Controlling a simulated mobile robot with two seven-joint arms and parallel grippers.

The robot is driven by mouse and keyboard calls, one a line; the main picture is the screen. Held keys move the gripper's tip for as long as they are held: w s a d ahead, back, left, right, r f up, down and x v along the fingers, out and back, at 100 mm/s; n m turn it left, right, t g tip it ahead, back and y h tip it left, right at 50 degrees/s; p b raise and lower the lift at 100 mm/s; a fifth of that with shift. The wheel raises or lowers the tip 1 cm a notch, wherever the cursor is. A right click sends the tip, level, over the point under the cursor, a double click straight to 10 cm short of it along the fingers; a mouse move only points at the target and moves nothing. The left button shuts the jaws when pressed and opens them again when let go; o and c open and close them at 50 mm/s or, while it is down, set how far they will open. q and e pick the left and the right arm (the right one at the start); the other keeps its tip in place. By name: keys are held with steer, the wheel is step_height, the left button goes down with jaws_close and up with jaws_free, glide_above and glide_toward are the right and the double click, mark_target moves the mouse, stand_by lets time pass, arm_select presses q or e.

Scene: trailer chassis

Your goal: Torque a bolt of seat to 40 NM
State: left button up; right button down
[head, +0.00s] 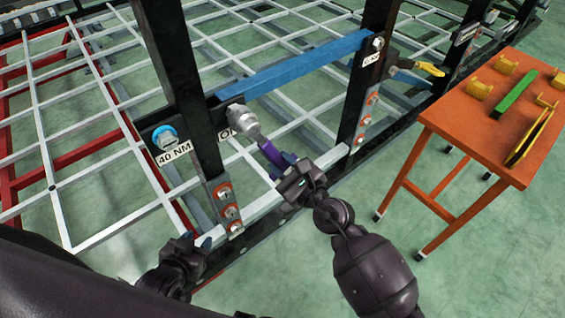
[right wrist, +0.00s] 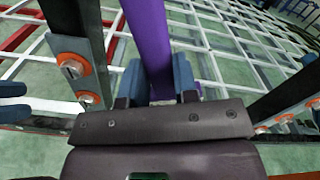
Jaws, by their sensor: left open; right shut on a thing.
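A purple-handled tool (head: 268,152) with a grey head (head: 241,120) is held in my right gripper (head: 285,172). The grey head is against the black post at the left end of the blue bar, covering what is there. A label (head: 227,135) beside it is partly hidden. In the right wrist view the purple handle (right wrist: 150,40) runs between the blue fingers. A blue-ringed bolt (head: 165,137) sits further left, above a "40 NM" label (head: 174,153). My left gripper (head: 206,241) is open and empty below it, near the lower rail.
A blue bar (head: 295,65) joins two black posts. Orange-backed bolts (head: 224,192) line the posts' lower parts. An orange table (head: 455,115) at right holds yellow parts, a green bar (head: 514,93) and a yellow-black tool (head: 528,138). Another yellow-handled tool (head: 430,68) sits behind the right post.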

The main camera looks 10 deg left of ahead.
steer(key=shift+w+a+r, duration=0.1)
steer(key=shift+w+a, duration=0.35)
steer(key=shift+a, duration=0.15)
stand_by(1.3)
stand_by(0.4)
steer(key=c, duration=1.6)
jaws_free()
jaws_close()
